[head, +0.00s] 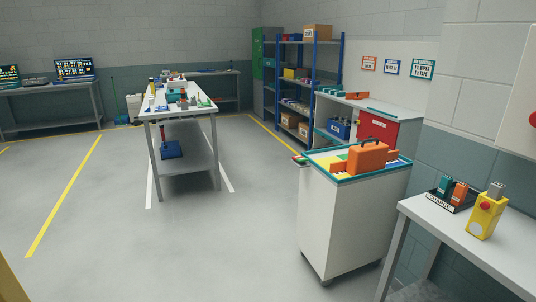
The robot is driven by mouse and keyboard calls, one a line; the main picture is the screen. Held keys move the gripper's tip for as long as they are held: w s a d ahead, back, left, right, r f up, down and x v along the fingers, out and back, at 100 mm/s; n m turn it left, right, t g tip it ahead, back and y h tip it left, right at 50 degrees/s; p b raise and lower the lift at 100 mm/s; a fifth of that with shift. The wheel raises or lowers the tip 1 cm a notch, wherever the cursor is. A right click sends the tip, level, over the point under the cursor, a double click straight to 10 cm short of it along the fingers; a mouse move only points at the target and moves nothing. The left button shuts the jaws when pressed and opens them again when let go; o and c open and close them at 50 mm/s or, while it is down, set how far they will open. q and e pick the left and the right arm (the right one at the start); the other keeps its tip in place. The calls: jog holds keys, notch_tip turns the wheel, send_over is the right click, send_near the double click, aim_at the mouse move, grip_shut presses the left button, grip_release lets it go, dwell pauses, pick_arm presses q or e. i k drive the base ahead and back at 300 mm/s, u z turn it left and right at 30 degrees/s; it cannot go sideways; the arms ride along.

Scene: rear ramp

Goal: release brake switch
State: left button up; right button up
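A yellow box (482,225) with a round red button (486,206) and a grey piece on top stands on the white table (512,256) at the right. No label naming it a brake switch can be read. A second round red part (532,119) sits on a white panel (519,100) at the right edge, partly cut off. I cannot tell which of these is the brake switch. Neither of my grippers is in view.
A dark charging tray (437,200) holds teal and orange blocks. A white cart (340,220) carries an orange case (367,157). A cluttered workbench (180,115) and blue shelving (309,90) stand farther back. The grey floor (215,250) is clear at centre left.

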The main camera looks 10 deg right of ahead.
aim_at(299, 159)
jog(key=z, duration=0.25)
jog(key=i, duration=0.6)
jog(key=u, duration=0.55)
jog(key=i, duration=2.25)
jog(key=z, duration=2.85)
